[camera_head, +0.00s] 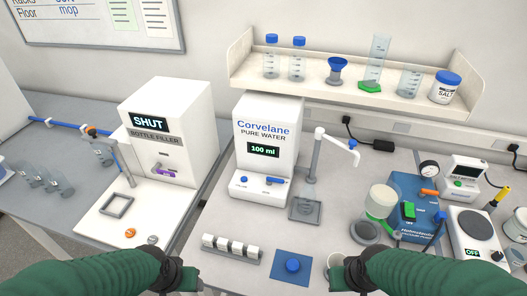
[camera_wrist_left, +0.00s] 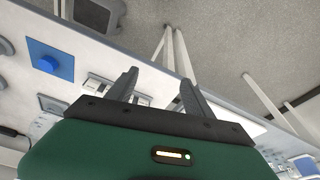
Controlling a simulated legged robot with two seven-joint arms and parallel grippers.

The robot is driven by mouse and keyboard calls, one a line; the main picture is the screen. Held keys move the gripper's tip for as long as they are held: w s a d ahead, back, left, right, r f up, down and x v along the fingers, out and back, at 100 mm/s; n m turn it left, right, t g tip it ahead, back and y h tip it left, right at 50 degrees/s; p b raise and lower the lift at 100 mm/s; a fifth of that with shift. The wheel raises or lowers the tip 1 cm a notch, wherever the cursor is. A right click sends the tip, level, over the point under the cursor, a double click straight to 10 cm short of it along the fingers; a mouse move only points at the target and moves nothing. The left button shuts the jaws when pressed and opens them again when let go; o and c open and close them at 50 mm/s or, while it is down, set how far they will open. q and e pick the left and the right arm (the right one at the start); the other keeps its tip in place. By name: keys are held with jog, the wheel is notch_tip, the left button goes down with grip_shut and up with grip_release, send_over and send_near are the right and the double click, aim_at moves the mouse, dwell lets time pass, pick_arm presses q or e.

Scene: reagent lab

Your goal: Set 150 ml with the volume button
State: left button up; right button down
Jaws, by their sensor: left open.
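The white Corvelane pure water dispenser (camera_head: 266,118) stands mid-counter in the head view. Its display (camera_head: 263,150) reads 100 ml. Its base front carries a small round button (camera_head: 243,178) and a blue lever-like part (camera_head: 274,181); their small labels are unreadable. My left gripper (camera_head: 193,279) is low in the head view, in front of and left of the dispenser, touching nothing. In the left wrist view my left gripper (camera_wrist_left: 160,86) is open and empty. My right gripper (camera_head: 336,279) is low, right of centre, with its fingers seemingly apart and empty.
A white bottle filler (camera_head: 168,130) showing SHUT stands left. A white tap (camera_head: 335,140) stands right of the dispenser over a grey tray (camera_head: 305,209). A rack of white blocks (camera_head: 231,248) and a blue pad with a knob (camera_head: 292,264) lie in front. A blue pump (camera_head: 411,200) stands right.

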pick_arm(q)
jog(key=shift+w+d, duration=0.1)
jog(key=shift+d, duration=0.2)
jog(key=shift+a, duration=0.4)
jog(key=shift+c, duration=0.2)
jog(key=shift+a+f, duration=0.1)
jog(key=shift+a, duration=0.1)
jog(key=c, duration=0.5)
jog(key=shift+d, duration=0.15)
jog(key=c, duration=0.5)
jog(key=shift+d, duration=0.25)
grip_shut()
jog(key=shift+a, duration=0.15)
